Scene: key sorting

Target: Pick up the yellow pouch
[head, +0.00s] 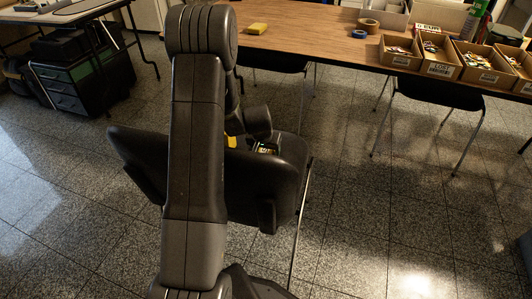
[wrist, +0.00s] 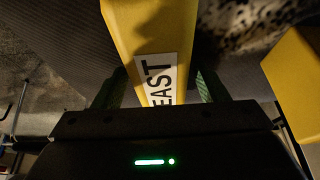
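A yellow pouch-like object (wrist: 125,30) with a white label reading "EAST" fills the upper middle of the wrist view. My gripper (wrist: 161,78) has one finger on each side of it. The fingertips look very near its edges, but whether they press on it is unclear. In the head view, a small yellow patch (head: 231,142) shows above the dark chair, mostly hidden by my arm. A second yellow object (wrist: 297,75) shows at the right edge of the wrist view, apart from the fingers.
A dark chair (head: 255,190) stands in front of me, with a small dark item on it. Behind it, a wooden table (head: 310,40) holds a yellow block (head: 257,29), tape rolls (head: 368,26) and several cardboard boxes (head: 438,68). Tiled floor lies open at right.

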